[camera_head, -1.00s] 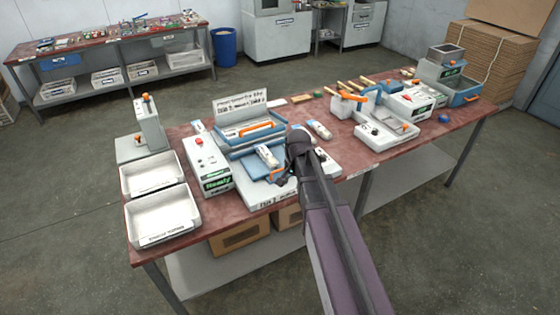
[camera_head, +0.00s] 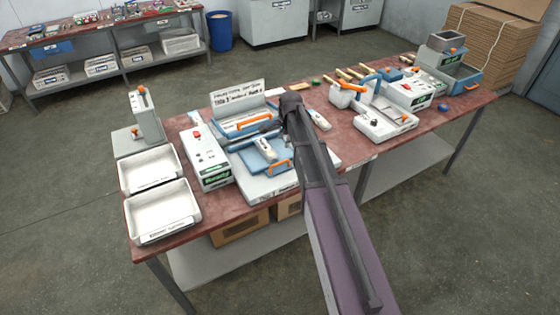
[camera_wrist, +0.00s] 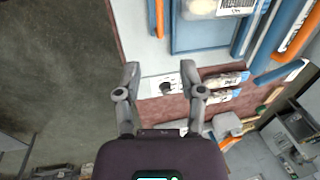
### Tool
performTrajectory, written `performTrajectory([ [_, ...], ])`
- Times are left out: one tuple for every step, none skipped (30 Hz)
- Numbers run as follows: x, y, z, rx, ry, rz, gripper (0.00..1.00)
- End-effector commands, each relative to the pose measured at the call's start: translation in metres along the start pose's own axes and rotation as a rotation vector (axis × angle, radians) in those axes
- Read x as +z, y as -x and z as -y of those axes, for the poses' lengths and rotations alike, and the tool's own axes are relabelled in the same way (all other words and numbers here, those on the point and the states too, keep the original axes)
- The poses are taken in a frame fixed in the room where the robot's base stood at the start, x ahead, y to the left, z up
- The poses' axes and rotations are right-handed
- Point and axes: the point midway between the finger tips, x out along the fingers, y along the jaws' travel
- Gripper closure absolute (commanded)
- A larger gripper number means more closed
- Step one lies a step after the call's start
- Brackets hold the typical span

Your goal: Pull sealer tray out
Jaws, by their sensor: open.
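The sealer (camera_head: 262,182) is a grey and blue machine on the red bench. Its blue tray (camera_head: 245,158) lies low at the front with an orange handle (camera_head: 280,168). A white packet (camera_head: 265,149) lies on the tray. In the wrist view, the blue tray (camera_wrist: 200,42) is at the top, with its orange handle (camera_wrist: 159,18) at its left and part of the packet (camera_wrist: 205,8) on it. My gripper (camera_wrist: 160,70) is open and empty, its fingertips apart from the handle. In the head view, my arm hides the fingers.
A white control box (camera_head: 208,160) stands left of the sealer, with two white bins (camera_head: 160,215) beyond it. Another white device (camera_head: 385,122) and wooden spoons (camera_head: 345,75) are to the right. A small bottle-like packet (camera_head: 319,119) lies just beside my arm.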

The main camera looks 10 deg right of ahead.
Motion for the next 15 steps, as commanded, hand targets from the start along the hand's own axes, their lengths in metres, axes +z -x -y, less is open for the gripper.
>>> performTrajectory([
  [0.0,-0.001,0.0,0.0,0.0,0.0,0.49],
  [0.0,-0.002,0.0,0.0,0.0,0.0,0.49],
  [0.0,-0.003,0.0,0.0,0.0,0.0,0.49],
  [0.0,-0.003,0.0,0.0,0.001,0.0,0.49],
  [0.0,-0.004,0.0,0.0,0.001,0.0,0.49],
  [0.0,-0.006,0.0,0.0,0.001,0.0,0.49],
  [0.0,-0.007,0.0,0.0,0.001,0.0,0.49],
  [0.0,-0.009,0.0,0.0,0.001,0.0,0.49],
  [0.0,-0.011,0.0,0.0,0.001,0.0,0.49],
  [0.0,-0.013,0.0,0.0,0.001,0.0,0.49],
  [0.0,-0.015,-0.001,0.0,0.001,0.0,0.49],
  [-0.001,-0.018,-0.001,0.0,0.001,0.0,0.49],
  [-0.001,-0.02,-0.001,0.0,0.001,0.0,0.49],
  [-0.001,-0.022,-0.001,0.0,0.001,0.0,0.49],
  [-0.001,-0.025,-0.001,0.0,0.001,0.0,0.49],
])
